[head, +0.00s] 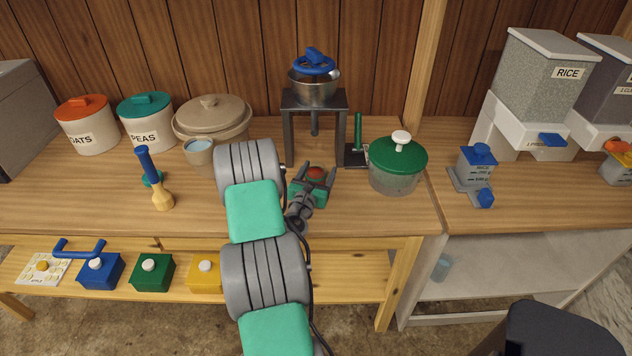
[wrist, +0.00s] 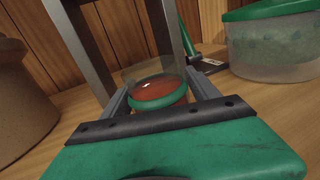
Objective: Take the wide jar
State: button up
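A wide, short clear jar with red-orange contents and a green ring stands on the wooden bench, between the fingers of my gripper. In the head view its red top (head: 317,173) shows between the fingers; in the wrist view the jar (wrist: 160,88) is straight ahead, its lower part hidden behind the gripper body. My gripper (head: 313,176) reaches it low over the bench. In the wrist view the fingers of my gripper (wrist: 160,92) stand spread on either side of the jar. Firm contact with the glass is not visible.
A dark metal stand (head: 341,141) carrying a pot (head: 314,91) is just behind the jar. A green-lidded tub (head: 396,169) is close on the right, a beige lidded crock (head: 212,118) on the left. A blue-and-yellow tool (head: 152,178) stands farther left.

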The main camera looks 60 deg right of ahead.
grip_shut()
dwell(0.6)
